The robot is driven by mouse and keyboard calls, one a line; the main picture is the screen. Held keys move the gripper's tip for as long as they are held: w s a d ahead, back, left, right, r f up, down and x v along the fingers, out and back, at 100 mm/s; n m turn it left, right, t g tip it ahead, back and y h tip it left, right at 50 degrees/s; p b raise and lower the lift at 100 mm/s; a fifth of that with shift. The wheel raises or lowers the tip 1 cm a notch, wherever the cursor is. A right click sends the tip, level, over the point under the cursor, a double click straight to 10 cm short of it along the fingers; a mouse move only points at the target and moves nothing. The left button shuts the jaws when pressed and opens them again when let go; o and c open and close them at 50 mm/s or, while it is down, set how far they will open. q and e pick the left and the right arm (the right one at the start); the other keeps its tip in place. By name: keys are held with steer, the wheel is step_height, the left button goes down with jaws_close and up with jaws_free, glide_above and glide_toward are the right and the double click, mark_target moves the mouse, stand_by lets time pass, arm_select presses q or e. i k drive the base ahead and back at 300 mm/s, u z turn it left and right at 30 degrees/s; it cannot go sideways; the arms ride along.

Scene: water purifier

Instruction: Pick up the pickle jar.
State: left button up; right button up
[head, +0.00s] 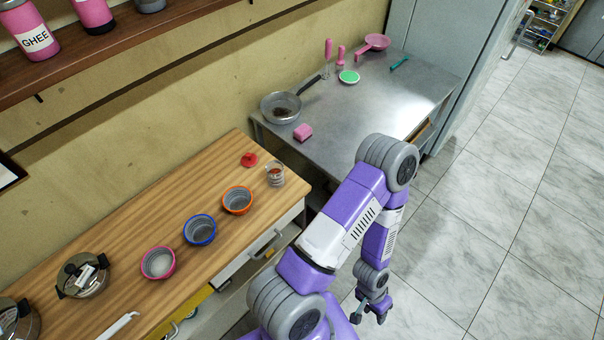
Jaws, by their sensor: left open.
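A small clear glass jar (275,175) with reddish-brown contents stands upright near the far right end of the wooden counter (120,233). It looks like the pickle jar, though I can read no label on it. A red lid-like piece (249,159) lies just left of it. My left gripper (369,315) is open and empty, low over the floor at bottom centre, pointing down. It is well apart from the jar, to its lower right, beyond the counter's front edge. My right gripper is not in view.
Orange (237,207), blue (200,236) and pink (157,268) rimmed bowls line the counter left of the jar. A lidded pot (82,282) stands farther left. A steel table (345,118) with a pan (281,108) lies beyond. The tiled floor (500,200) at right is clear.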

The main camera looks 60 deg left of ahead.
mark_target(274, 169)
steer(key=i, duration=1.8)
steer(key=u, duration=2.95)
